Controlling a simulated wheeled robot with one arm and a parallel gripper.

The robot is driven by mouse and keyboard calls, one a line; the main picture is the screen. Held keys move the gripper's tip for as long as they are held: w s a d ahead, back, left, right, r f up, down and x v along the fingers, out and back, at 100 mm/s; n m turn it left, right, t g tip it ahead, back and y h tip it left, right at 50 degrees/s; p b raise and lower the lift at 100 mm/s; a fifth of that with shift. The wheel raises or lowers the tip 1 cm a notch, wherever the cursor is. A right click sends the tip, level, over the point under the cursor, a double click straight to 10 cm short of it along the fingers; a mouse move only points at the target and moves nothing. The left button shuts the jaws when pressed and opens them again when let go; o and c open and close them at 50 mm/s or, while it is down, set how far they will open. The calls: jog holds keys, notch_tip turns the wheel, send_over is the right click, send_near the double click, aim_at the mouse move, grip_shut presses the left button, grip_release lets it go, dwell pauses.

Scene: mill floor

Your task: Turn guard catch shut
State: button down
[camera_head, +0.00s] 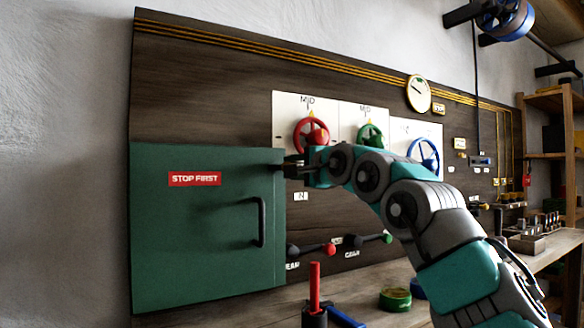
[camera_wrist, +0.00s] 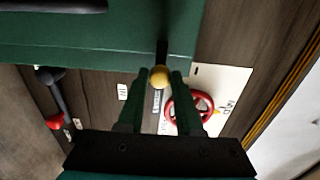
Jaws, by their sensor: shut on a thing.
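The green guard (camera_head: 205,235), with a red STOP FIRST label and a black handle (camera_head: 261,222), lies closed-looking against the dark board. It also fills the top of the wrist view (camera_wrist: 130,35). The catch at its right edge is a dark bar (camera_wrist: 161,50) with a yellow knob (camera_wrist: 160,77). In the wrist view the bar appears to run from the knob onto the guard's edge. My gripper (camera_head: 290,169) is at that edge. In the wrist view its fingers (camera_wrist: 161,80) are shut on the catch's knob. In the head view my gripper hides most of the catch.
Red (camera_head: 311,134), green (camera_head: 370,137) and blue (camera_head: 423,155) handwheels are on the board right of the guard, behind my arm. Two levers sit below, one with a red knob (camera_head: 329,249). A red upright handle (camera_head: 314,285) stands on the bench (camera_head: 375,315).

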jog(key=shift+a, duration=0.1)
dwell(0.3)
jog(key=c, duration=0.6)
grip_release()
jog(key=shift+s, duration=0.1)
jog(key=b+v, duration=0.4)
jog(key=v, duration=0.3)
jog(key=shift+s+d, duration=0.25)
jog(key=shift+s, duration=0.05)
